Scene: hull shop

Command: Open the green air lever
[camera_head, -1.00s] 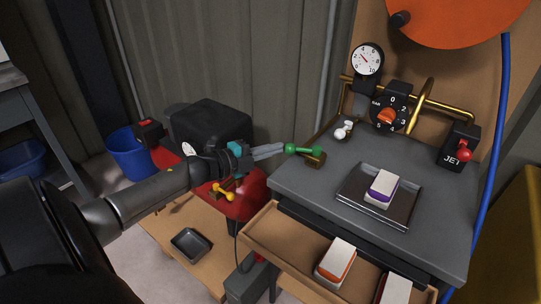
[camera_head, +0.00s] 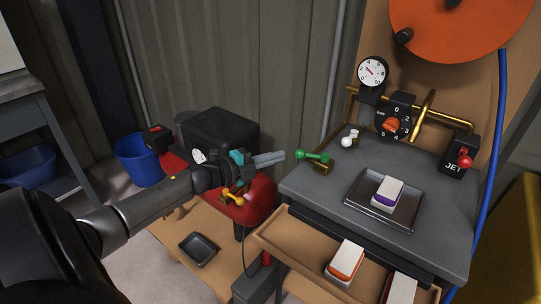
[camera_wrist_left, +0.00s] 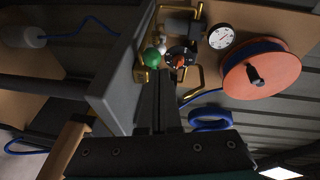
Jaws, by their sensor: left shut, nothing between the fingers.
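The green air lever (camera_head: 313,157) is a short bar with round green ends, mounted on a brass fitting at the back left edge of the grey bench top. It lies nearly level across the picture. In the left wrist view one green ball end (camera_wrist_left: 152,57) shows just beyond the fingers. My left gripper (camera_head: 284,155) is shut and empty. Its fingertips point at the lever's left end, with a small gap between them in the head view. In the left wrist view the fingers (camera_wrist_left: 157,84) lie below the green ball. My right gripper is out of view.
On the bench are a dark tray (camera_head: 352,204) with a purple-and-white block and a white fitting (camera_head: 348,141). Behind stand a gauge (camera_head: 372,72), a dial (camera_head: 391,125) and a red JET switch (camera_head: 465,158). An open drawer (camera_head: 290,240) juts out below. A red compressor (camera_head: 258,200) sits left.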

